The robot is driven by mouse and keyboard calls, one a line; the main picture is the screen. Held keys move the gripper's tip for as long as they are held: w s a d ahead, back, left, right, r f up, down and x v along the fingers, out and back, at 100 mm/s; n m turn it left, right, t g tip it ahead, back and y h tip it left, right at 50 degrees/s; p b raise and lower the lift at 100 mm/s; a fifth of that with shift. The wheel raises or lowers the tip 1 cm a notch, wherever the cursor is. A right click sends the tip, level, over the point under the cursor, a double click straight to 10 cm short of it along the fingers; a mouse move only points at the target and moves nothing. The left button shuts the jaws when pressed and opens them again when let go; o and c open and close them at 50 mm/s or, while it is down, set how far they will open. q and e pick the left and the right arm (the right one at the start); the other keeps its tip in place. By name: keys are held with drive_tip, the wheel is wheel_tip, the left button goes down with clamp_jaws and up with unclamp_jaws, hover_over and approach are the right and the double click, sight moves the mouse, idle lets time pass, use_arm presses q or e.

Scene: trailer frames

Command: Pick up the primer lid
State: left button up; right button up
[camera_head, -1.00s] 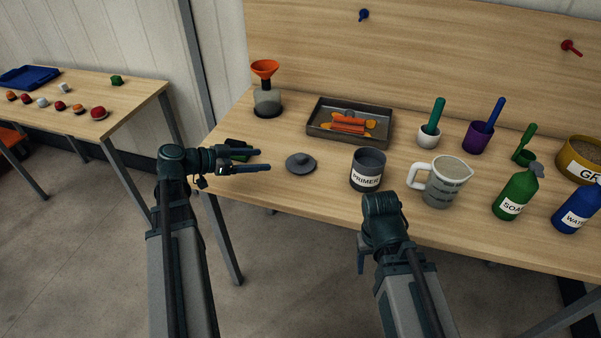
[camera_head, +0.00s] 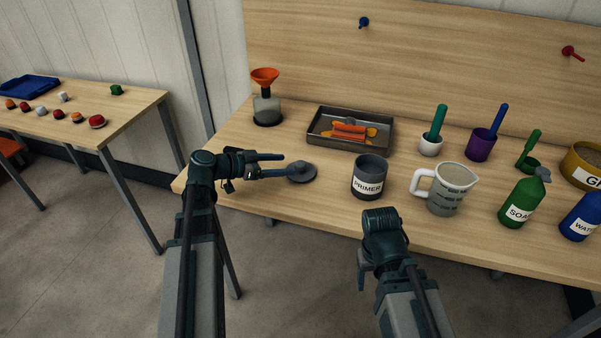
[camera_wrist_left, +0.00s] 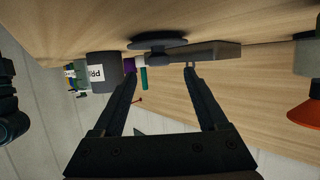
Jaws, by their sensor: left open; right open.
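The primer lid (camera_head: 303,176) is a dark grey disc with a knob, lying flat on the table left of the grey primer can (camera_head: 369,180). My left gripper (camera_head: 286,165) is open, its fingertips at the lid's left edge. In the left wrist view, which is upside down, the lid (camera_wrist_left: 158,37) and its knob lie ahead of and between the open fingertips (camera_wrist_left: 160,70), with nothing held. My right gripper (camera_head: 367,262) is low in front of the table, apart from the lid; its fingers are mostly hidden behind its own wrist.
A metal tray (camera_head: 387,146) with orange items stands behind the lid. A flask with an orange funnel (camera_head: 265,77) stands at the back left. A measuring jug (camera_head: 448,190) and a green soap bottle (camera_head: 523,202) stand right of the can. The table front by the lid is clear.

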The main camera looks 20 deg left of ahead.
sight(299, 164)
use_arm(q)
drive_tip(key=b+x, duration=0.1)
drive_tip(key=x, duration=0.4)
drive_tip(key=shift+d+b, duration=0.15)
drive_tip(key=shift+b, duration=0.15)
drive_tip(key=shift+r, duration=0.1)
clamp_jaws()
